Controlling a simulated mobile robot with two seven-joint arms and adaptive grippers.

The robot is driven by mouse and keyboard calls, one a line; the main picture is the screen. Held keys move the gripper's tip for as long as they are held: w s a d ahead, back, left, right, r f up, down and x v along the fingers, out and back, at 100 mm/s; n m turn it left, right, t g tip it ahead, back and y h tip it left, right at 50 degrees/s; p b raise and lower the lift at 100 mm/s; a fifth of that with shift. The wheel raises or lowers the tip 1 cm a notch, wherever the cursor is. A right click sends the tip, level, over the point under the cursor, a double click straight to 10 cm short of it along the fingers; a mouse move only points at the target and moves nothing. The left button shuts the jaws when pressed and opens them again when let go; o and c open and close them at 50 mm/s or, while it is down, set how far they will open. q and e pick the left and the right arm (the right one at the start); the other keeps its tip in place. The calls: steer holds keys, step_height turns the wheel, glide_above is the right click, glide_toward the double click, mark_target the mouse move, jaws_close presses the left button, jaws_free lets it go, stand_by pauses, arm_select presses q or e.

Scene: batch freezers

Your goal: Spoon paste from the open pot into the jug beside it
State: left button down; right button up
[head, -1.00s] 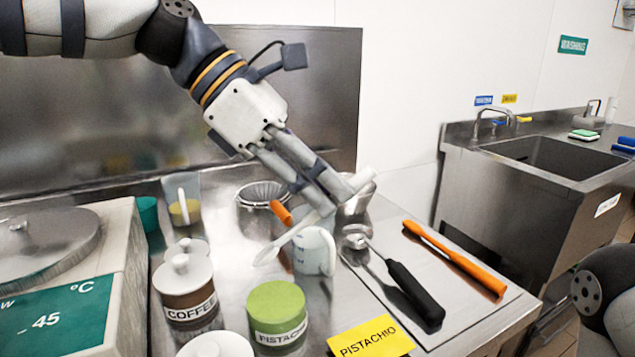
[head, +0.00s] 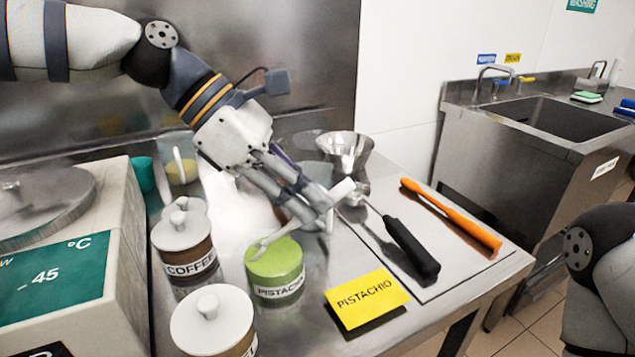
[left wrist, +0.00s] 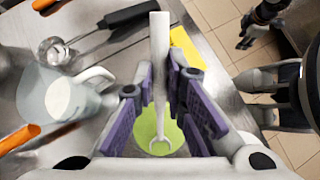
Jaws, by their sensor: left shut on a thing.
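My left gripper (head: 312,212) is shut on a pale spoon (head: 270,243) by its handle. The spoon slants down, its bowl end at the top of the pistachio pot (head: 278,287), which is open and full of green paste. I cannot tell whether the bowl touches the paste. In the left wrist view, the spoon (left wrist: 159,50) lies between the fingers (left wrist: 160,90), over the green paste (left wrist: 150,125). The translucent jug (left wrist: 65,97) stands beside the pot there; in the head view the gripper mostly hides it. A dark part (left wrist: 247,35) may be my right gripper.
Lidded coffee pot (head: 185,250) and another lidded pot (head: 213,325) stand left of the pistachio pot. A yellow pistachio card (head: 367,298), a black-handled scoop (head: 412,247) and an orange spatula (head: 450,215) lie right.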

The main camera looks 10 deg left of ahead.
mark_target(351, 178)
arm_select(q)
steer(key=shift+d+f+y, duration=0.15)
steer(key=shift+d+y, duration=0.3)
steer(key=shift+y, duration=0.05)
steer(key=shift+d+f+y, duration=0.6)
steer(key=shift+d+y, duration=0.1)
steer(key=shift+d, duration=0.05)
steer(key=shift+w+d+r, duration=0.1)
steer(key=shift+r, duration=0.05)
steer(key=shift+d+r, duration=0.1)
steer(key=shift+r, duration=1.45)
steer(key=d+y, duration=0.1)
steer(key=y, duration=0.1)
steer(key=d+y, duration=0.1)
steer(key=shift+w+d+r+g+y, duration=0.1)
steer(key=shift+d+r+g+y, duration=0.15)
steer(key=shift+g+y, duration=0.15)
